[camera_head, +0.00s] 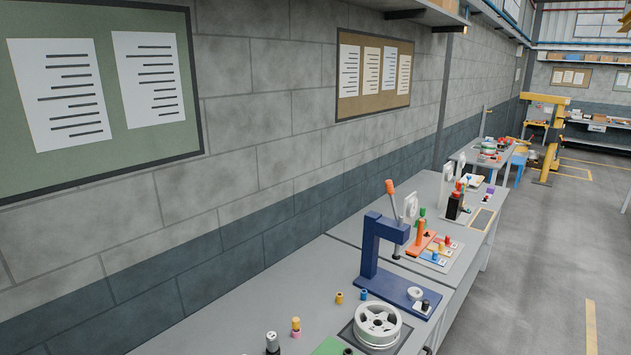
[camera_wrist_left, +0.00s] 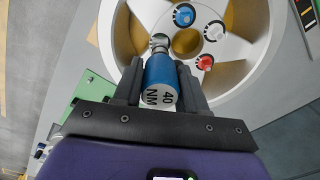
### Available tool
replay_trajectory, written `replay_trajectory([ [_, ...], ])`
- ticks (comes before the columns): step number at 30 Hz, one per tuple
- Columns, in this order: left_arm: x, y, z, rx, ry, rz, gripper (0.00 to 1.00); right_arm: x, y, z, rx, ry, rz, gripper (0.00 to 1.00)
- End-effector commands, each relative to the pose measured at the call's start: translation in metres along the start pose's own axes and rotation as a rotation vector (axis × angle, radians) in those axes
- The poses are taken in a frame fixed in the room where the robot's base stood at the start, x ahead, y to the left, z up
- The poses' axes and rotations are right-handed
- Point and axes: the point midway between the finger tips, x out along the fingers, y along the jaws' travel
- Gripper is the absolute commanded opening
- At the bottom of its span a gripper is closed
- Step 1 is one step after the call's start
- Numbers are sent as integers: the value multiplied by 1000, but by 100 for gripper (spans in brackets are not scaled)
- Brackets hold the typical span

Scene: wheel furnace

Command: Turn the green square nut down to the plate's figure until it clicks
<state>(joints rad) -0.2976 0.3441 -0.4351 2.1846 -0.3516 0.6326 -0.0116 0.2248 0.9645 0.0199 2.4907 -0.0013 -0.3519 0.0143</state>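My left gripper (camera_wrist_left: 160,85) is shut on a blue cylindrical tool (camera_wrist_left: 160,72) marked "40 NM" in the left wrist view. The tool's grey tip (camera_wrist_left: 159,42) is over the hub area of a silver spoked wheel (camera_wrist_left: 118,32); whether it touches anything there I cannot tell. Around the hub are a blue nut (camera_wrist_left: 184,15), a white nut (camera_wrist_left: 214,31) and a red nut (camera_wrist_left: 205,62). No green nut can be made out; the tip may hide one. The head view shows a wheel (camera_head: 377,325) on the bench. My right gripper is not in view.
A blue press (camera_head: 372,250) stands behind the wheel on the grey bench (camera_head: 230,325). Small coloured cylinders (camera_head: 296,323) stand left of the wheel. A green plate (camera_wrist_left: 93,88) lies beside the wheel, its figure not readable. An orange-based stand (camera_head: 420,240) is farther back.

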Motion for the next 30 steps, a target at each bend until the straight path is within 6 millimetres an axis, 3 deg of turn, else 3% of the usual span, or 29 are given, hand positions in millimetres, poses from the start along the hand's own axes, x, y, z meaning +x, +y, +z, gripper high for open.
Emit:
replay_trajectory([
  [1, 0, 0, 0, 0, 0, 0, 33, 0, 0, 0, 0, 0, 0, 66],
  [7, 0, 0, 0, 0, 0, 0, 2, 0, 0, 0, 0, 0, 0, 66],
  [8, 0, 0, 0, 0, 1, 0, 34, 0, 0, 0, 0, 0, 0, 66],
  [15, 0, 0, 0, 0, 1, 0, 0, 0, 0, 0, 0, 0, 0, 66],
  [30, -6, 0, 0, 0, 1, 0, 0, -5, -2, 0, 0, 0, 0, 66],
])
